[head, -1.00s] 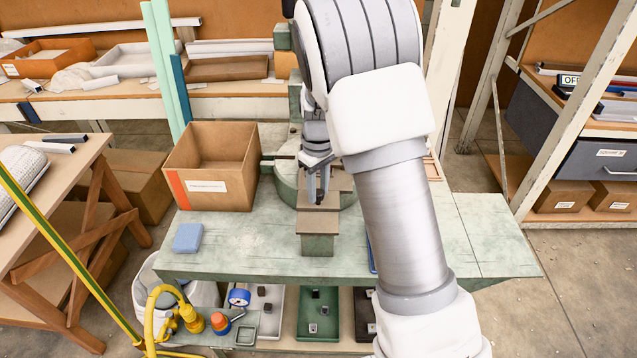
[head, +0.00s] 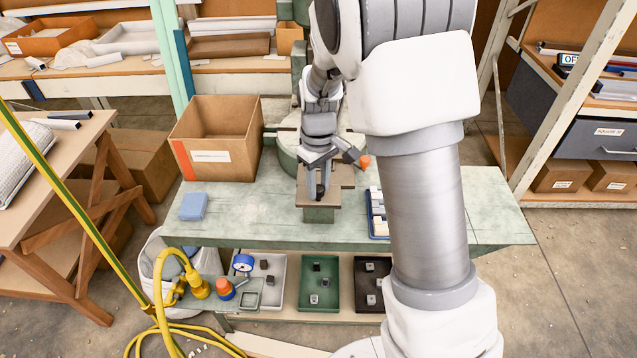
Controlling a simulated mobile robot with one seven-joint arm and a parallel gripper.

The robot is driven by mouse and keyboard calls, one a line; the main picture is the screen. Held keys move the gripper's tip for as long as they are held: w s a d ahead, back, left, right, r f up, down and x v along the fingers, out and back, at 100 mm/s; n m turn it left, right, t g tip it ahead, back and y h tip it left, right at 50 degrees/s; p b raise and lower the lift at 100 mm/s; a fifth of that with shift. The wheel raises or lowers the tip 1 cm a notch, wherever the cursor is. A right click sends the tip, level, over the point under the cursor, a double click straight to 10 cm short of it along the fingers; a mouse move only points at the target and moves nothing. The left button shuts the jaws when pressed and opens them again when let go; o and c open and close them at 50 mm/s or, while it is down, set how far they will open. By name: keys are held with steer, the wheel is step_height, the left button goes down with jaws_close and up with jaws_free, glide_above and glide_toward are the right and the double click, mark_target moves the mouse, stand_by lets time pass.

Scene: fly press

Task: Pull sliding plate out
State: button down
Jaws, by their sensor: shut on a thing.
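The sliding plate (head: 340,182) is a flat brown plate at the foot of the press, above a pale green block at the front. My gripper (head: 320,194) points down at its front part and is shut on a small dark part there, which seems to belong to the plate. The fingers hide most of that part. The press (head: 285,150) is pale green, and its upper body is largely hidden behind my arm.
A cardboard box (head: 190,135) stands on the green bench (head: 250,215) left of the press. A blue-rimmed tray (head: 374,216) is partly hidden by my arm. Trays lie on the shelf below.

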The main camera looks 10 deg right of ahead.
steer(key=c, duration=0.6)
jaws_free()
steer(key=shift+r, duration=0.15)
step_height(320, 180, up, 17)
steer(key=shift+r+p, duration=0.1)
steer(key=shift+p, duration=0.6)
steer(key=s+d+r+m+t, duration=0.1)
steer(key=s+m+t, duration=0.1)
steer(key=s, duration=0.5)
steer(key=s+d+r+m+t, duration=0.1)
steer(key=s+d+m, duration=0.1)
steer(key=s, duration=0.6)
steer(key=s+d+r+m+t, duration=0.1)
steer(key=s+r+m+t, duration=0.1)
steer(key=s, duration=0.5)
steer(key=shift+s+d+m+t, duration=0.15)
steer(key=shift+d+m+t, duration=0.15)
steer(key=shift+m, duration=0.1)
